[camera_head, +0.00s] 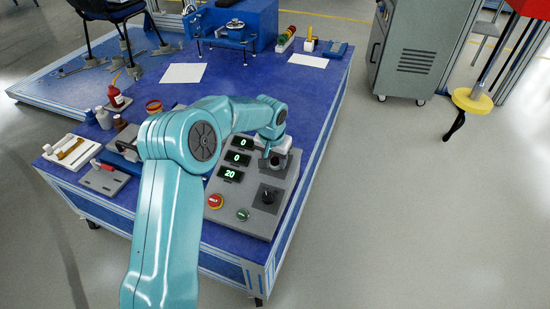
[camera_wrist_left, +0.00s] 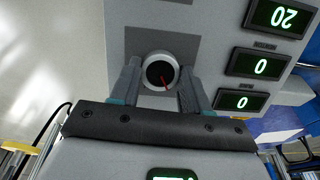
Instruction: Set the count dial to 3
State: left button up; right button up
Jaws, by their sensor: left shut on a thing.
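The grey control panel (camera_head: 230,205) lies on the blue table and has several knobs and lit displays. My left gripper (camera_head: 272,157) is at a dial near the panel's far right corner, and the wrist mostly hides that dial in the head view. In the left wrist view the dial (camera_wrist_left: 159,71) is round, with a pale rim, a dark face and a red pointer toward the lower right. The fingers of my left gripper (camera_wrist_left: 157,86) are on either side of it, shut on it. I cannot read a label at this dial. My right gripper is not in view.
The displays read 0 (camera_head: 243,142), 0 (camera_head: 238,159) and 20 (camera_head: 230,175). A second, dark knob (camera_head: 267,197), a red button (camera_head: 215,201) and a green button (camera_head: 243,214) are on the near part of the panel. A grey cabinet (camera_head: 415,50) stands right of the table.

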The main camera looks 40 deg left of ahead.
pick_arm(q)
jog(key=o, duration=1.1)
jog(key=shift+c, duration=0.2)
jog(key=p+v, duration=0.4)
jog(key=v, duration=1.2)
jog(key=shift+r, duration=0.15)
jog(key=shift+s, duration=0.1)
